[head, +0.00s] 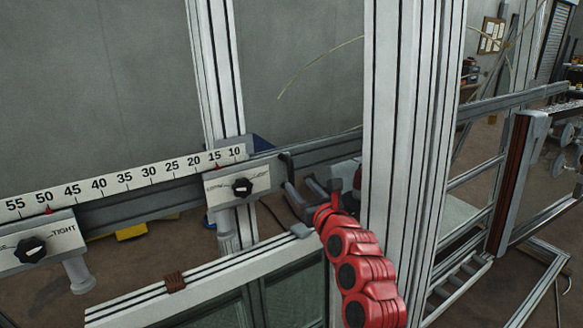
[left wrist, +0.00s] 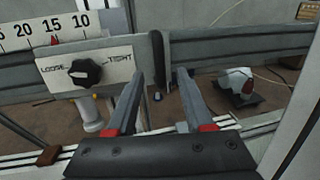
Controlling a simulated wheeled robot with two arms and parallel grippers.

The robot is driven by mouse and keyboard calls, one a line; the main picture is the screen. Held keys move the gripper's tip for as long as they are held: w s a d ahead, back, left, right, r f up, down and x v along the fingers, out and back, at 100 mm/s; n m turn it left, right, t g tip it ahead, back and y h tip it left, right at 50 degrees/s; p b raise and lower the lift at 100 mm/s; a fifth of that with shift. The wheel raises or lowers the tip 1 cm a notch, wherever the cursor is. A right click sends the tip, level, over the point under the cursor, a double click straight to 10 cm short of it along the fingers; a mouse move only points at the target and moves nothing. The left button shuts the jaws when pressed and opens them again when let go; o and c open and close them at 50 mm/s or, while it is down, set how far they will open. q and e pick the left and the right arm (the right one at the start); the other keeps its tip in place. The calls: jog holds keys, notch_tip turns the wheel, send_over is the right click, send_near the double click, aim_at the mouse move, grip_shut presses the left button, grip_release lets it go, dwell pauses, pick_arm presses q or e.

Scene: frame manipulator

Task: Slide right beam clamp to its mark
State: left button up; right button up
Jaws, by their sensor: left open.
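The right beam clamp (head: 222,190) is a pale plate with a black knob, on the grey beam (head: 130,206) below the number scale (head: 120,181). A red pointer at its top is near 15. The wrist view shows the clamp plate (left wrist: 108,66) lettered LOOSE and TIGHT, and its knob (left wrist: 84,72); I cannot tell the exact setting. A dark upright bar (left wrist: 158,62) stands just right of the plate. My left gripper (head: 301,187) is open at the clamp's right; in the wrist view its fingers (left wrist: 160,75) appear either side of the bar, contact unclear. My right gripper is not in view.
Another clamp (head: 55,231) with a red pointer near 50 sits at the left of the beam. A pale frame rail (head: 130,308) lies below. A tall white post (head: 385,120) stands close at my arm's right. A red and white object (left wrist: 238,85) lies behind.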

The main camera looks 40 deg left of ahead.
aim_at(292, 177)
pick_arm(q)
jog(key=p+x, duration=0.2)
jog(key=x, duration=0.4)
jog(key=shift+a+r, duration=0.1)
jog(key=shift+a, duration=0.05)
jog(key=shift+w+a, duration=0.3)
jog(key=shift+a, duration=0.1)
grip_shut()
dwell(0.9)
